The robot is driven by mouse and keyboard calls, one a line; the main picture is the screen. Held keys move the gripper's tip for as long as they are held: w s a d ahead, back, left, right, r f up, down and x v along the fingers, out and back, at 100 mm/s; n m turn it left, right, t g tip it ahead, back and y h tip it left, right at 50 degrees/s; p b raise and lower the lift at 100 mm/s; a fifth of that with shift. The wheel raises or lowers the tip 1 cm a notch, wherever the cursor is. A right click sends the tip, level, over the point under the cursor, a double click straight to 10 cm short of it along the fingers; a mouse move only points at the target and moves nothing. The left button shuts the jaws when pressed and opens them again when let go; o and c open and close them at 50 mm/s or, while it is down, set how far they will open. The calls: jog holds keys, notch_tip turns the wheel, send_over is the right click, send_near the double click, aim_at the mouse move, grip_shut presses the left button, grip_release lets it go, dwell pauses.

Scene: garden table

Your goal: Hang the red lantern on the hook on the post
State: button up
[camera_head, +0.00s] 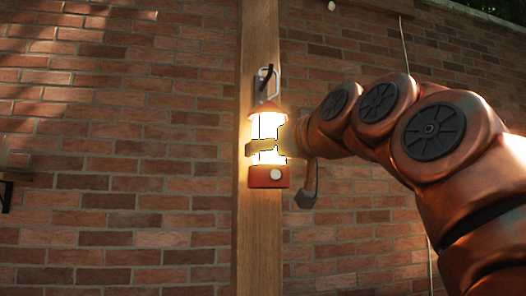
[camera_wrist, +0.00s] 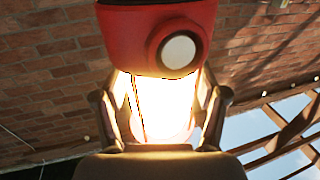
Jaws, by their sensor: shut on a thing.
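The red lantern (camera_head: 269,178) is lit and upright in front of the wooden post (camera_head: 258,30). It has a red base with a white knob and a red top. My gripper (camera_head: 263,147) is shut around its glowing middle from the right. In the wrist view the lantern's red base (camera_wrist: 130,35) is at the top, with a finger of my gripper (camera_wrist: 163,105) on each side of the bright body. The dark hook (camera_head: 266,77) is on the post, at the lantern's pale wire handle (camera_head: 278,84). The two overlap; I cannot tell whether the handle rests on the hook.
A brick wall (camera_head: 120,150) stands behind the post. A small wooden shelf or ledge (camera_head: 14,177) juts in at the left edge. Wooden beams (camera_wrist: 290,135) against the sky show in the wrist view. The space left of the post is clear.

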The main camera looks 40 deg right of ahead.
jog(key=o, duration=1.6)
jog(key=shift+s, duration=0.1)
jog(key=s, duration=0.4)
jog(key=s+a, duration=0.1)
jog(key=s, duration=0.6)
jog(key=shift+s+a, duration=0.3)
jog(key=shift+s, duration=0.1)
